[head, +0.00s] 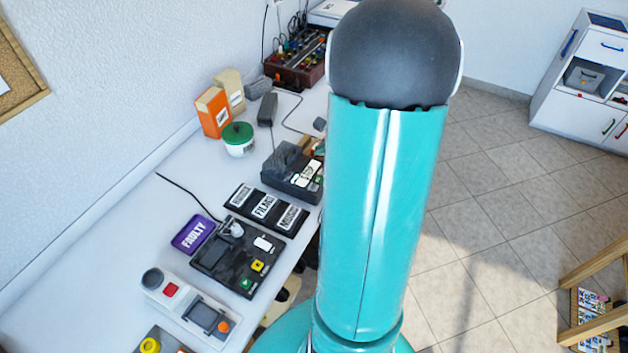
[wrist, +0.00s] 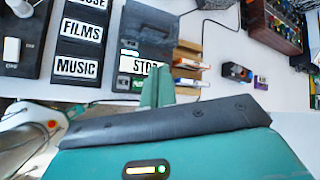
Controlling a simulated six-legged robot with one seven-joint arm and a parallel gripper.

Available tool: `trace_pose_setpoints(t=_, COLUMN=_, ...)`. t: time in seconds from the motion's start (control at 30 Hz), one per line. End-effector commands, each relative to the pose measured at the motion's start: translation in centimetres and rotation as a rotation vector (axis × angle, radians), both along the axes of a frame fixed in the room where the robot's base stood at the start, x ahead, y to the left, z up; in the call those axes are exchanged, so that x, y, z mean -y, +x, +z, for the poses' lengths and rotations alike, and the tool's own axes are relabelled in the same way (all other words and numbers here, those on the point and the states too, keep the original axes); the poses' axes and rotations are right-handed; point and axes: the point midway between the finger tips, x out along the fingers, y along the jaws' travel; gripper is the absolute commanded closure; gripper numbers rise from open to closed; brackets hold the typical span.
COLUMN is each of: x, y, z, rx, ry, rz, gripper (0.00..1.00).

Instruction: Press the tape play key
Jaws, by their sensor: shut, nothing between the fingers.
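The tape player (wrist: 147,22) is a dark grey box at the top centre of the wrist view. Its front edge carries a white STOP key (wrist: 130,66) and a small green key (wrist: 123,85) with part of a white label; I cannot read the whole word. In the head view the tape player (head: 285,168) sits near the table's right edge, partly hidden by my arm. My gripper (wrist: 157,80) is shut and empty. Its teal fingers overlap the front right of the player in the wrist view, right of the green key; I cannot tell whether they touch. The head view hides my gripper.
A board with FILMS and MUSIC labels (head: 265,208) lies beside the player. Small cassette-like boxes (wrist: 187,65) stand right of it. A black panel with green and yellow buttons (head: 238,256), a purple FAULTY sign (head: 194,235) and a green-lidded tub (head: 238,140) share the table.

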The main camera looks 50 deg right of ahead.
Motion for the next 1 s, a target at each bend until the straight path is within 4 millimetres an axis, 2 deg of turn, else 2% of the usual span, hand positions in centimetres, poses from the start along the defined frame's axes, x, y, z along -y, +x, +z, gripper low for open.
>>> trace_pose_setpoints(t=0.37, x=0.2, y=-0.1, z=-0.5, rx=-0.001, ry=0.000, rz=0.003, gripper=1.00)
trace_pose_setpoints(t=1.0, x=-0.3, y=0.1, z=-8.0, rx=-0.001, ry=0.002, rz=0.002, gripper=1.00)
